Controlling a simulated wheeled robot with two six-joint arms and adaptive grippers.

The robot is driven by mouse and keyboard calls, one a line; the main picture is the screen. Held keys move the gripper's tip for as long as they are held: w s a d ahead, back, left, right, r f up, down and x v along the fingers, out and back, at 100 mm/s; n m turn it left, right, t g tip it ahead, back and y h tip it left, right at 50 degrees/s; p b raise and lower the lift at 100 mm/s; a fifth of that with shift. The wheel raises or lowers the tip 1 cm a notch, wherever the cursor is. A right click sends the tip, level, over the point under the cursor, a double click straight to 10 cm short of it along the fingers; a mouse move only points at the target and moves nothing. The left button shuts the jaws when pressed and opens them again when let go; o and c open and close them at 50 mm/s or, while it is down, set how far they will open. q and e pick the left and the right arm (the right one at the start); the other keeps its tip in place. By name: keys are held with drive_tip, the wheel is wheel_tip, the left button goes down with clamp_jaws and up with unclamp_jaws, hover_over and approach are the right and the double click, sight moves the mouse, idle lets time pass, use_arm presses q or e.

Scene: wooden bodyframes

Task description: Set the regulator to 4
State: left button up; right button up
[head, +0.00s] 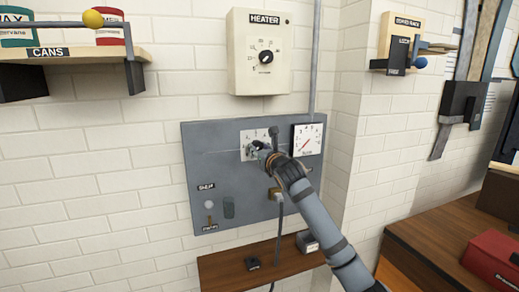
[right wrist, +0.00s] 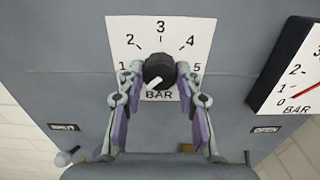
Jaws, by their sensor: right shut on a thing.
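The regulator knob (right wrist: 159,68) is round and black, on a white dial plate (right wrist: 120,30) marked 1 to 5 and BAR in the right wrist view. Its white mark points to the lower left, below the 1. My right gripper (right wrist: 159,75) is shut on the knob, one finger on each side. In the head view my right gripper (head: 262,148) reaches the dial plate (head: 246,136) on the grey panel (head: 205,155) and hides most of the knob. My left gripper is not in view.
A BAR gauge (head: 308,139) with a red needle near its low end sits right of the dial. A heater box (head: 260,75) hangs above. A shelf with cans (head: 60,55) is at the upper left. A wooden shelf (head: 225,268) is below the panel.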

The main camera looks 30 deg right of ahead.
drive_tip(key=shift+c, duration=1.2)
